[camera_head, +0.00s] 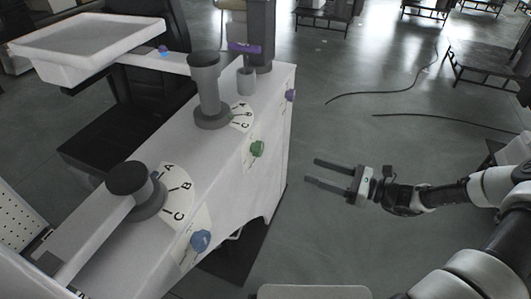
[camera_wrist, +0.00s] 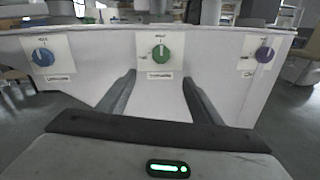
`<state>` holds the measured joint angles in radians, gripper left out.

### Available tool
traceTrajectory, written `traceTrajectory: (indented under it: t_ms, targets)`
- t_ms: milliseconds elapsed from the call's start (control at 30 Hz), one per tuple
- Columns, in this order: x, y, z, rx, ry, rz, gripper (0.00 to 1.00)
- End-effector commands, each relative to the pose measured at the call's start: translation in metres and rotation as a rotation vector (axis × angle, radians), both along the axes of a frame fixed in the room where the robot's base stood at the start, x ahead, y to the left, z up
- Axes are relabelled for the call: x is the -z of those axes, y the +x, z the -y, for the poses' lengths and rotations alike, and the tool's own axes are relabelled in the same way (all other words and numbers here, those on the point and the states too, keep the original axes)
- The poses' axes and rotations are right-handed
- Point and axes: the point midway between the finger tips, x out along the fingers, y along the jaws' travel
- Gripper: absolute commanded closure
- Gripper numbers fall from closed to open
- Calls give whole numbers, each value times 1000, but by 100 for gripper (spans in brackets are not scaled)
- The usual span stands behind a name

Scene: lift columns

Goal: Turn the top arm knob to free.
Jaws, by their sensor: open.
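Three knobs sit on the side face of the white cabinet (camera_head: 265,185): a blue knob (camera_head: 201,240), a green knob (camera_head: 257,148) and a purple knob (camera_head: 291,95). In the wrist view the blue knob (camera_wrist: 42,56) is left, the green knob (camera_wrist: 161,53) is central and the purple knob (camera_wrist: 264,54) is right. Their label text is too small to read surely, so I cannot tell which is the top arm knob. My gripper (camera_head: 313,171) is open and empty, apart from the cabinet. In the wrist view its fingers (camera_wrist: 159,77) straddle the area below the green knob.
Grey columns (camera_head: 205,85) with lettered A-B-C dials (camera_head: 179,188) stand on the cabinet top. An arm carries a white tray (camera_head: 90,40) at upper left, beside a black chair (camera_head: 120,125). Dark cables (camera_head: 385,92) lie on the floor. Floor between gripper and cabinet is clear.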

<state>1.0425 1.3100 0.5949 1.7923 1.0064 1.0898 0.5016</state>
Motion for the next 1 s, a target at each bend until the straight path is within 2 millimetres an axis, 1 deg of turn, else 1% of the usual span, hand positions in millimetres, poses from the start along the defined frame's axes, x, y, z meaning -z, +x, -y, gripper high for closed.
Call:
traceTrajectory:
  t_ms: [67, 167, 267, 700, 900, 1000]
  targets:
    - [0, 2, -2, 10, 26, -8, 41]
    - [0, 6, -11, 11, 31, -8, 41]
    - [1, 13, -27, 7, 28, -8, 41]
    - [2, 53, -114, 7, 26, -7, 41]
    - [2, 67, -143, 8, 24, -6, 41]
    - [1, 71, -152, 10, 24, -7, 41]
